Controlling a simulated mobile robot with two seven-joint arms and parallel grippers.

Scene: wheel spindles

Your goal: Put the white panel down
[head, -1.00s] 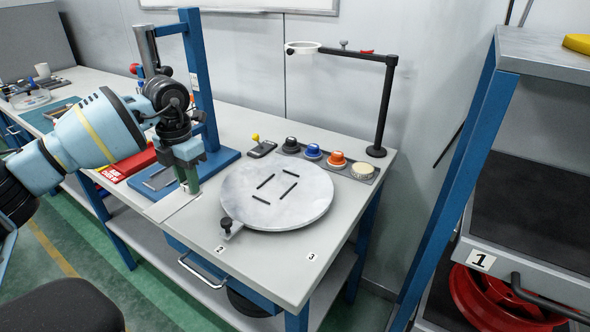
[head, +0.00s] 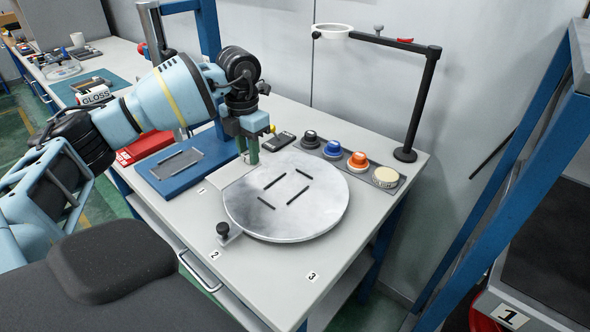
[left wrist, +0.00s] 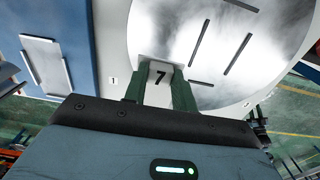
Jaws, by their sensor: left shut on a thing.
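My left gripper (head: 247,158) is over the worktable, at the far left edge of the round grey metal plate (head: 318,218), with its fingers pointing down. In the left wrist view its green fingers (left wrist: 160,92) are shut on the white panel (left wrist: 146,68), a pale piece marked 7. In the head view the panel (head: 228,177) shows only as a pale shape by the fingertips, against the pale table. I cannot tell whether it touches the table or the plate. My right gripper is not in view.
A blue-based stand (head: 180,172) is left of the gripper. Several coloured knobs (head: 357,160) and a black post (head: 420,105) stand behind the plate. A small black knob (head: 223,229) is at the plate's front left. The table's front right corner is clear.

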